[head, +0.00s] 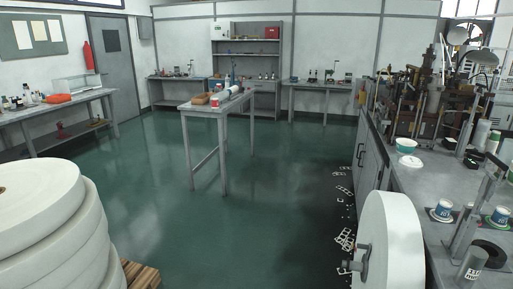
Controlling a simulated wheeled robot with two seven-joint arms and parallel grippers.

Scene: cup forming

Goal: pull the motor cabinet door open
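A long grey cabinet (373,140) runs along the right side under the machine bench. Its doors are seen at a steep angle and look shut. Dark handles (361,156) stand out from the door fronts about halfway along. I cannot tell which door is the motor cabinet door. The near part of the cabinet front is hidden behind a large white paper roll (392,240). Neither of my grippers is in view.
Stacked white paper rolls (45,215) on a wooden pallet (140,275) fill the near left. Pale scraps (344,238) lie on the floor beside the cabinet. A grey table (205,107) stands mid-room. The green floor (270,215) between is clear.

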